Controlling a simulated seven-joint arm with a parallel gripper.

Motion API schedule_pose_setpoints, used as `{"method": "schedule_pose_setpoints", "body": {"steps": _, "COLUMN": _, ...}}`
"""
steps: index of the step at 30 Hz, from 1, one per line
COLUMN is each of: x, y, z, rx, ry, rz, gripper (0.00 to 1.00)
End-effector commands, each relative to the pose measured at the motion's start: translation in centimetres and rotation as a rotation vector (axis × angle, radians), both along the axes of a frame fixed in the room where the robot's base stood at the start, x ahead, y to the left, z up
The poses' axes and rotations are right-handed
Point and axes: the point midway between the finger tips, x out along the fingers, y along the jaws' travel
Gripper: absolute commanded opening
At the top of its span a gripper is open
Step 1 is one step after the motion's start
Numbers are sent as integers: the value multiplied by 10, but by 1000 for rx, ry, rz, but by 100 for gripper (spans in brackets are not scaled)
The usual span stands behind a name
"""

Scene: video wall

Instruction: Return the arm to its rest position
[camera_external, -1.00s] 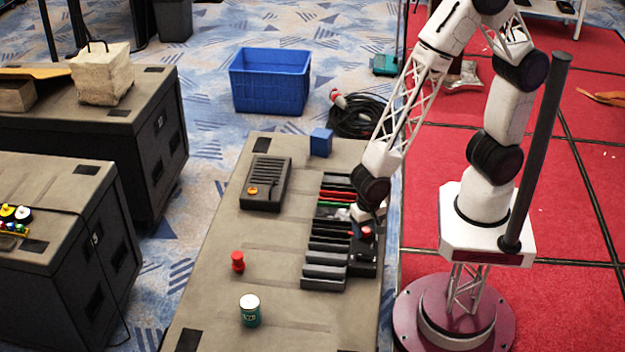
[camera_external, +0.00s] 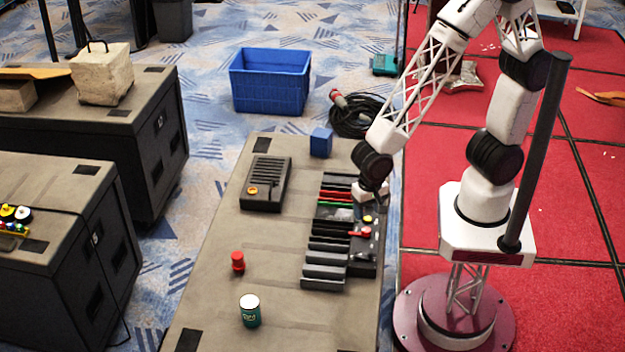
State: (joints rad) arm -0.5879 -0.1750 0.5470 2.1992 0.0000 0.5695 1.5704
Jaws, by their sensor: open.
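My arm reaches from its base at the right over the grey case. My gripper (camera_external: 366,208) points down over the far right part of a black slotted rack (camera_external: 323,271). It is open; its dark fingers are small and partly lost against the rack. A red knob (camera_external: 363,232) and a yellow button (camera_external: 368,219) show on the rack just in front of it. I see nothing held between the fingers.
On the grey case (camera_external: 215,265) are a black box with an orange button (camera_external: 266,184), a blue cube (camera_external: 321,142), a red peg (camera_external: 238,261) and a green can (camera_external: 250,310). A blue bin (camera_external: 270,82) and coiled cable (camera_external: 362,113) lie beyond.

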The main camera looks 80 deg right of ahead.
Motion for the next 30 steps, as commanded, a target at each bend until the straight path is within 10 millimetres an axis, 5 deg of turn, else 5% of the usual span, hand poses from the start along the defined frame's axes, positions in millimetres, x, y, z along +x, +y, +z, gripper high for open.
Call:
{"method": "schedule_pose_setpoints", "body": {"steps": 20, "x": 2, "y": -6, "z": 9, "rx": 3, "ry": -4, "rz": 18, "gripper": 57}}
{"method": "schedule_pose_setpoints", "body": {"steps": 30, "x": 9, "y": -58, "z": 67, "rx": 17, "ry": -43, "rz": 171, "gripper": 57}}
